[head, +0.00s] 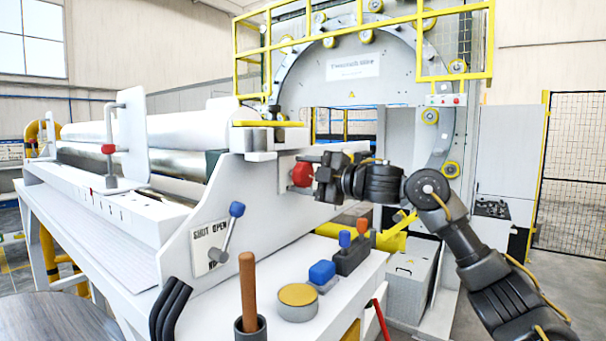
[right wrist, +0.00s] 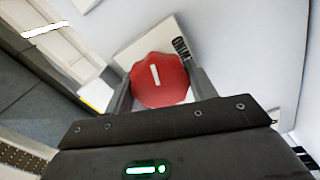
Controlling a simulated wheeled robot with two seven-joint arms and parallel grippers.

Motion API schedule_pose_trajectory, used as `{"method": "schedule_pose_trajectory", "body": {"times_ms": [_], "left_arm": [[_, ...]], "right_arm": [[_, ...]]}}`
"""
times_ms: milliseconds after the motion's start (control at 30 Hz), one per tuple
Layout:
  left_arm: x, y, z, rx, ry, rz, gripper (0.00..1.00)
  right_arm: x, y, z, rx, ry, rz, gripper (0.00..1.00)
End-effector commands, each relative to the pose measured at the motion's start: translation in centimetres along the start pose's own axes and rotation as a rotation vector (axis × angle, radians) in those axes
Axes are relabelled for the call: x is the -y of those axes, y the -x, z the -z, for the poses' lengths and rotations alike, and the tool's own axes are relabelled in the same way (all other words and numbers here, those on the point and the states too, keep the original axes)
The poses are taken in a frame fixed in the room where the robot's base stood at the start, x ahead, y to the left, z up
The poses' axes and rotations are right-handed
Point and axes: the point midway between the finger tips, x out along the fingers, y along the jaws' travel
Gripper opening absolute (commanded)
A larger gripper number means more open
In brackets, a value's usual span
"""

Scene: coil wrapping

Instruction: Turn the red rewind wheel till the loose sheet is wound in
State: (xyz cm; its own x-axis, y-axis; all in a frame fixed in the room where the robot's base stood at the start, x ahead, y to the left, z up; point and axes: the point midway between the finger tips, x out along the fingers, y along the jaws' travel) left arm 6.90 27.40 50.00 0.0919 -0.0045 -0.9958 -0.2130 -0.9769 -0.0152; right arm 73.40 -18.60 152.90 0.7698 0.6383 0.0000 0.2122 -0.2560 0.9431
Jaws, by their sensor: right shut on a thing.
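The red rewind wheel (head: 302,174) sits on the right end plate of the white roller machine. In the right wrist view the wheel (right wrist: 159,80) is a lobed red knob with a white line mark close to upright. My right gripper (head: 312,174) is at the wheel, and its two fingers (right wrist: 159,88) lie on both sides of the knob, shut on it. A white roll (head: 170,128) lies along the machine above shiny metal rollers. I cannot tell a loose sheet edge apart from the pale machine bed. My left gripper is not in view.
A shut/open lever with a blue knob (head: 236,209) stands on the machine's side. On the front ledge are a wooden-handled tool (head: 248,280) in a cup, a yellow-topped tin (head: 298,295), a blue block (head: 322,272) and small coloured knobs. A large ring machine (head: 365,85) stands behind.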

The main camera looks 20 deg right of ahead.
Motion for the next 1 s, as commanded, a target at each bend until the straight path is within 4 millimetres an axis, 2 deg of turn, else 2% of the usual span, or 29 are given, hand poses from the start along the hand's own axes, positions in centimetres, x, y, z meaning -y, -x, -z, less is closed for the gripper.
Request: {"method": "schedule_pose_trajectory", "body": {"times_ms": [400, 933, 967, 1000], "left_arm": [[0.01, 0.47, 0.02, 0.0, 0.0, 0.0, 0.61], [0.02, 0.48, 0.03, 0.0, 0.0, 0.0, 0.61], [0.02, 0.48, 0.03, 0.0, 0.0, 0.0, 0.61], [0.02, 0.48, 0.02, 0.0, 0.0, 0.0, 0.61]], "right_arm": [[-0.22, 0.09, -0.06, 0.002, -0.167, -0.005, 0.33], [-0.12, 0.06, -0.04, 0.001, -0.185, -0.003, 0.33], [-0.11, 0.05, -0.04, 0.001, -0.185, -0.003, 0.6], [-0.1, 0.05, -0.04, 0.001, -0.185, -0.002, 0.65]]}}
